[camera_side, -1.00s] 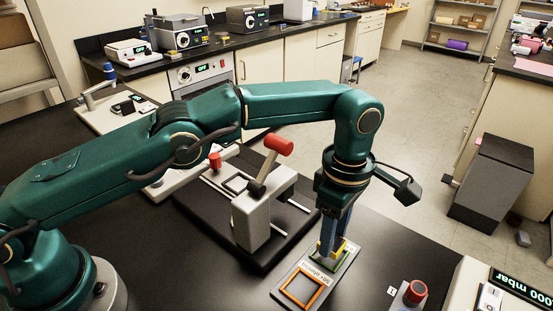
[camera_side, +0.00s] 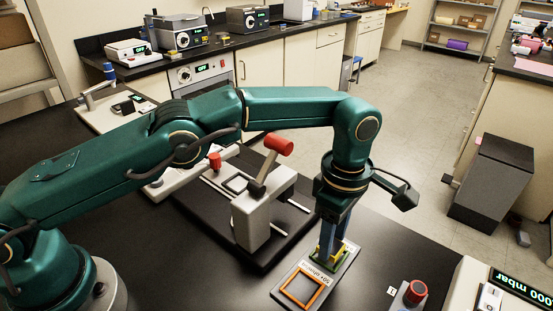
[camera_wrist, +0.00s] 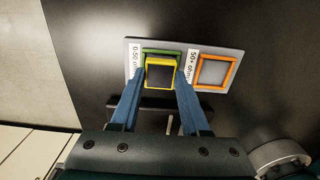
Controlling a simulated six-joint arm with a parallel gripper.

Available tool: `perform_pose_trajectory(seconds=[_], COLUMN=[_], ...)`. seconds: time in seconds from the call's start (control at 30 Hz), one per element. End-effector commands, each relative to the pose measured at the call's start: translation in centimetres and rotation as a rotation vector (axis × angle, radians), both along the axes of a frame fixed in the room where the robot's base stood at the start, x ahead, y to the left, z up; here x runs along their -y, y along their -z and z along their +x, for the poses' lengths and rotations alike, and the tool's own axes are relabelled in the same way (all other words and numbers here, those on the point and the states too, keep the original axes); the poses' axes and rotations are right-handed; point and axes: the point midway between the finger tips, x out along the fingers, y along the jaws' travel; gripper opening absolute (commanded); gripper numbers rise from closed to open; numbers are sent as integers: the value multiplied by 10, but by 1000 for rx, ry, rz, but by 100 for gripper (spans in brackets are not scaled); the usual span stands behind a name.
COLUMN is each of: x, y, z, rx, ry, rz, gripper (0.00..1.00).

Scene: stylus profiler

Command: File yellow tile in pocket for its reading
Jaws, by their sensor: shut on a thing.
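The yellow tile (camera_wrist: 161,75), yellow-rimmed with a dark face, is between the blue fingers of my gripper (camera_wrist: 156,88) in the wrist view. In the side view my gripper (camera_side: 330,248) points down with the tile (camera_side: 325,254) at its tips, and the fingers are shut on it. The tile is at the green-framed pocket (camera_wrist: 150,52), whose label reads 0-50; it covers most of that frame. I cannot tell whether it touches the pocket floor. The orange-framed pocket (camera_wrist: 231,74), labelled 50+, is empty; it also shows in the side view (camera_side: 301,289).
The grey pocket plate (camera_side: 338,277) lies on the black bench. The stylus profiler (camera_side: 252,218) with its red-knobbed lever stands left of my gripper. A red button post (camera_side: 414,293) and a display reading mbar (camera_side: 519,285) are at the right.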

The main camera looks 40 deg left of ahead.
Motion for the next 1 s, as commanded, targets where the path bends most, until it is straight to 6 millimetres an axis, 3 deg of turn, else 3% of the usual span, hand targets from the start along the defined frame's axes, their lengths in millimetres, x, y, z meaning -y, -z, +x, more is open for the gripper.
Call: perform_pose_trajectory(seconds=[0.87, 0.9, 0.97, 1.0], x=[0, 0, 0, 0], y=[14, 14, 14, 14], z=[0, 0, 0, 0], rx=[0, 0, 0, 0], ry=[0, 0, 0, 0], rz=[0, 0, 0, 0], gripper=[0, 57, 80, 81])
